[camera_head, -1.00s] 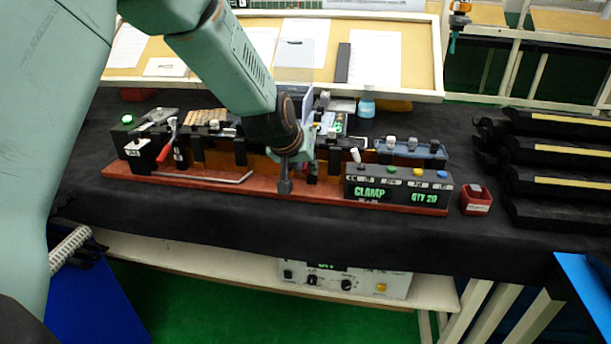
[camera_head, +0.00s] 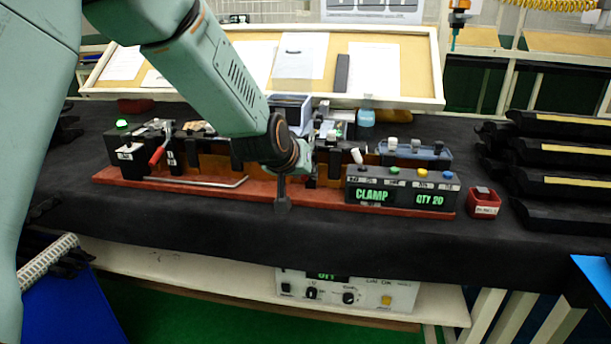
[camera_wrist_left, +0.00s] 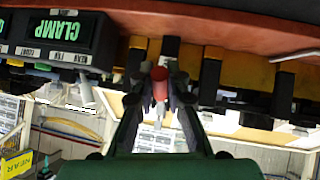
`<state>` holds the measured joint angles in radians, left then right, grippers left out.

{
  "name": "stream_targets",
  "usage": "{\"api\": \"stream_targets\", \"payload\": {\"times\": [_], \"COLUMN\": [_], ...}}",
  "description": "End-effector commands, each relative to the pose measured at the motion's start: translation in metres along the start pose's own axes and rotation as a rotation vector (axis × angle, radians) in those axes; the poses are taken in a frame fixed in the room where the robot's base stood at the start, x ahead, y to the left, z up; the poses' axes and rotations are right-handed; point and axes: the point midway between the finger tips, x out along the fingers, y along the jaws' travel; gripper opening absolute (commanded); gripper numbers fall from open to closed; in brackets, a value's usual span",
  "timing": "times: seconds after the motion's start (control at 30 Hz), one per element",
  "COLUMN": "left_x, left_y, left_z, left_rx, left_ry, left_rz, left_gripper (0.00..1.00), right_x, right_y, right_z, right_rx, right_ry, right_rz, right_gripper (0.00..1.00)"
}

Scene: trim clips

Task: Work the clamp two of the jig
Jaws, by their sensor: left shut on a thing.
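The jig has a long red base (camera_head: 130,182) with an orange-brown rail and black blocks, standing on the black-covered table. My left gripper (camera_head: 283,196) is at the front of the jig, left of the display box. In the left wrist view, where the scene is upside down, my left gripper (camera_wrist_left: 158,100) is shut around a red-tipped handle (camera_wrist_left: 160,80). Which clamp that handle belongs to is hard to tell. Another clamp with a red handle (camera_head: 158,154) stands at the jig's left end. My arm hides part of the jig's middle. My right gripper is not in view.
The display box (camera_head: 402,190) reads CLAMP and QTY 20. A small red bin (camera_head: 484,207) stands to its right. Black trim parts (camera_head: 563,153) are stacked at the right. A bent metal rod (camera_head: 200,185) lies along the base's front. The table's front strip is clear.

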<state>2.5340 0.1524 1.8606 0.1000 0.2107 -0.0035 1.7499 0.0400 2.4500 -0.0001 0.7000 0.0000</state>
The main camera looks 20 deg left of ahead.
Motion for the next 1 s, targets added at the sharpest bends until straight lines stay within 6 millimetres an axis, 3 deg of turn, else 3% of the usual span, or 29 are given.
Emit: {"api": "stream_targets", "payload": {"times": [0.03, 0.37, 0.4, 0.63, 1.0], "left_x": [0.0013, 0.0012, 0.0012, 0.0007, -0.0024], "left_y": [-0.0009, -0.0009, -0.0009, -0.0005, -0.0003], "left_z": [0.0079, 0.0080, 0.0080, 0.0045, 0.0018], "left_rx": [0.002, 0.002, 0.002, 0.001, 0.000], "left_ry": [-0.017, -0.017, -0.017, -0.009, -0.003], "left_rz": [-0.002, -0.002, -0.002, -0.001, 0.000], "left_gripper": [0.00, 0.00, 0.17, 0.36, 0.38], "right_x": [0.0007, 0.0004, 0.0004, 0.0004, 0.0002], "right_y": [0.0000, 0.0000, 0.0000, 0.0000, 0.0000], "right_z": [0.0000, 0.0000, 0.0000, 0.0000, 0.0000], "right_rx": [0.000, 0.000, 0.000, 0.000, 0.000], "right_ry": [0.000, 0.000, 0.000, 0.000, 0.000], "right_rz": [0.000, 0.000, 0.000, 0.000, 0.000], "right_gripper": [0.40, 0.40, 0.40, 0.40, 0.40]}}
